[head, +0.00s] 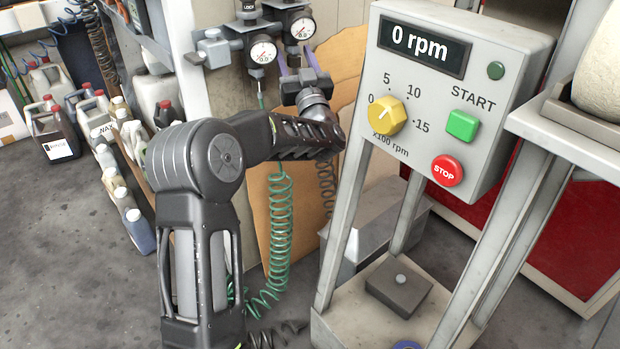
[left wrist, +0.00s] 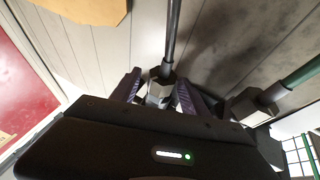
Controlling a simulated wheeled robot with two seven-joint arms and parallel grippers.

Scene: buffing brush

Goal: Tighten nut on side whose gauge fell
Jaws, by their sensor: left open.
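Two round gauges sit on the grey regulators at the top of the head view, a left gauge (head: 262,52) and a right gauge (head: 303,27). Their needles are too small to read surely. A green coiled hose (head: 280,220) hangs below the left one, and a dark coiled hose (head: 325,185) hangs to its right. My left gripper (head: 299,62) is open below the right gauge, purple fingers pointing up. In the left wrist view a hex nut (left wrist: 158,92) on the dark hose line lies between the fingers. The other hex nut (left wrist: 250,106), on the green line, is outside them.
A control box (head: 450,90) reading 0 rpm, with a yellow knob (head: 385,116), START button (head: 462,125) and STOP button (head: 447,170), stands right of my left arm. Several bottles (head: 50,130) stand on the floor at left. A cardboard sheet (head: 340,90) leans behind the gripper.

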